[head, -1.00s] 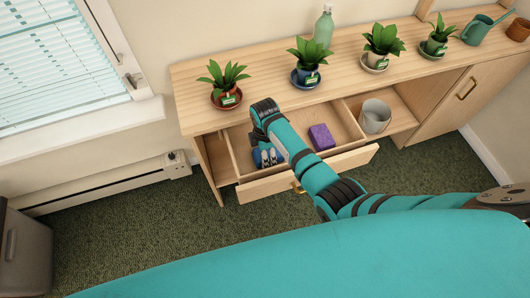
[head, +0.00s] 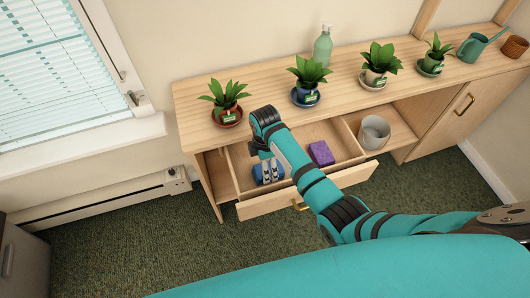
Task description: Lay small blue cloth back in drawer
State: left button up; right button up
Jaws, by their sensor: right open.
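The small blue cloth (head: 258,173) lies in the left part of the open drawer (head: 297,196). My right arm reaches over the drawer, and my right gripper (head: 270,180) points down at the cloth. Its two pale fingers are apart and cover the middle of the cloth. I cannot tell whether the fingertips touch it. A purple sponge (head: 321,153) lies further right in the same drawer. My left gripper is not in view.
Potted plants (head: 224,101) on saucers, a green bottle (head: 323,46) and a watering can (head: 477,46) stand on the cabinet top (head: 260,88). A grey pot (head: 374,132) sits in the open compartment right of the drawer.

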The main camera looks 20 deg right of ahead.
notch_tip(320, 180, up, 8)
jog(key=shift+f, duration=0.15)
dwell(0.4)
